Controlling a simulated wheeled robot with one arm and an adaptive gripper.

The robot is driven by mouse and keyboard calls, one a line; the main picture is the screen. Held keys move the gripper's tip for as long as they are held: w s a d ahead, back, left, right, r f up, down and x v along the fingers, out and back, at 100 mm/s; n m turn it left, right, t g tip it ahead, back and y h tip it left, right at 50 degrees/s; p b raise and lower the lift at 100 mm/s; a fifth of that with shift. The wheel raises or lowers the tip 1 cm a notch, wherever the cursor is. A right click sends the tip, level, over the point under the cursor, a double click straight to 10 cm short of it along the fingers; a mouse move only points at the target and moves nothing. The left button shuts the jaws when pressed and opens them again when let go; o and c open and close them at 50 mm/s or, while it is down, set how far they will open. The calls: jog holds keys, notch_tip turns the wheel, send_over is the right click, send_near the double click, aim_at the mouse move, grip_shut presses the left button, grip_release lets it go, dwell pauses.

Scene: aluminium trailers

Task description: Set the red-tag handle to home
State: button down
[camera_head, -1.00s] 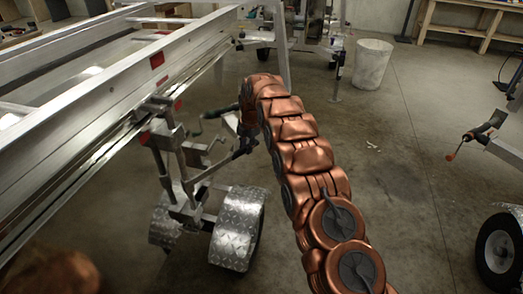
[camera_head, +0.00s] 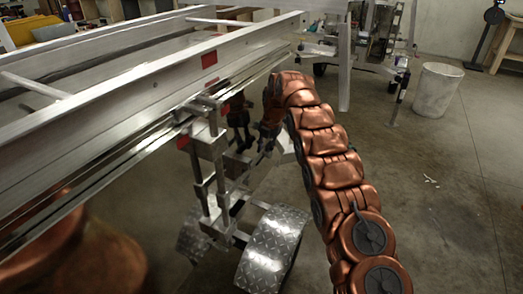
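The aluminium trailer frame (camera_head: 110,95) runs from lower left to the upper middle. A small red piece (camera_head: 183,142) shows on the bracket under its rail, by the jack post; I cannot tell whether it is the handle's red tag. My copper arm (camera_head: 325,155) reaches up from the lower right and bends over at the jack. My gripper (camera_head: 243,125) is small, dark and partly hidden among the jack parts beside the post, below the rail. I cannot tell whether its fingers are open or touch anything. No handle can be clearly made out there.
Two diamond-plate fenders (camera_head: 272,248) stand below the jack. A red reflector (camera_head: 209,59) is on the rail. Another trailer (camera_head: 365,40) stands behind, with a pale bin (camera_head: 437,90) to its right.

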jog(key=shift+a, duration=0.55)
jog(key=c, duration=1.1)
grip_release()
jog(key=shift+c, duration=0.2)
jog(key=shift+o, duration=1)
jog(key=shift+d, duration=0.25)
jog(key=shift+w+d, duration=0.1)
jog(key=shift+r, duration=0.15)
jog(key=shift+s+d+r, duration=0.1)
jog(key=shift+d+r, duration=0.05)
jog(key=shift+r, duration=0.9)
jog(key=shift+s+d+r, duration=0.1)
jog(key=shift+d+r, duration=0.1)
jog(key=shift+r, duration=0.8)
jog(key=shift+s+d+r, duration=0.1)
jog(key=shift+d+r, duration=0.05)
jog(key=shift+r, duration=0.9)
jog(key=shift+s+d+r, duration=0.1)
jog(key=shift+r, duration=0.35)
